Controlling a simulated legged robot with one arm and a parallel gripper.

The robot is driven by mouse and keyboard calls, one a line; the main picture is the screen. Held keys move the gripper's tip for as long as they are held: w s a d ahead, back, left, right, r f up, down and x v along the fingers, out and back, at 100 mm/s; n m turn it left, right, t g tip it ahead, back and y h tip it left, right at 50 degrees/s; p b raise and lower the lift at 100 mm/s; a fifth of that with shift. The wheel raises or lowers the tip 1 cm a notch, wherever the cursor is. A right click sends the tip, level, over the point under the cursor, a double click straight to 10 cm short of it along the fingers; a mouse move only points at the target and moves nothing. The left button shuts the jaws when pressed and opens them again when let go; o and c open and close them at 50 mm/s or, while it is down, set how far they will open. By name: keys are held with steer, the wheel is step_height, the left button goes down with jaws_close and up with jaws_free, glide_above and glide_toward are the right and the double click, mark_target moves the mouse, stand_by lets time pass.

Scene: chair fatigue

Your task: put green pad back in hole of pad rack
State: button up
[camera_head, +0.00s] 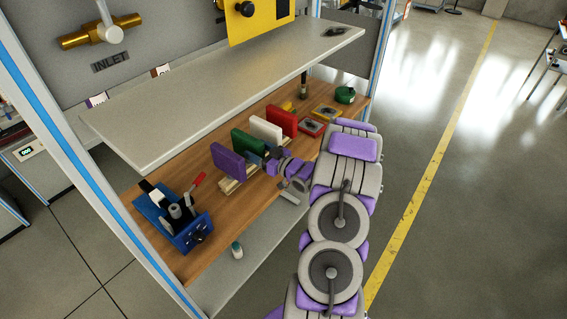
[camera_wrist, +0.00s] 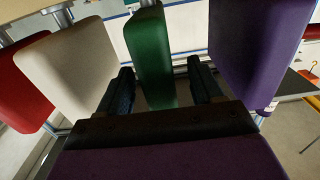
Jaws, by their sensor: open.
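The green pad (camera_head: 247,144) stands upright between the purple pad (camera_head: 227,163) and the white pad (camera_head: 265,130). A red pad (camera_head: 283,120) is beyond the white one. The pale wooden pad rack (camera_head: 232,185) is under the pads on the workbench, largely hidden. My gripper (camera_head: 262,160) reaches in from the right. In the wrist view my gripper (camera_wrist: 162,88) is open, with one dark finger on each side of the green pad (camera_wrist: 149,50) and visible gaps beside it. A metal stem shows at the pad's far end; whether it sits in a hole is hidden.
A blue vise-like fixture (camera_head: 178,215) with a red handle stands at the left on the wooden bench (camera_head: 250,212). A grey shelf (camera_head: 225,90) overhangs the bench. Small red and yellow trays and a green roll (camera_head: 345,95) lie at the far end. A small bottle (camera_head: 237,250) stands below.

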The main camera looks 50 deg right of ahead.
steer(key=s+d+p, duration=0.1)
steer(key=s, duration=1.4)
steer(key=shift+d+p, duration=0.15)
steer(key=shift+p, duration=0.15)
steer(key=shift+s+f, duration=0.1)
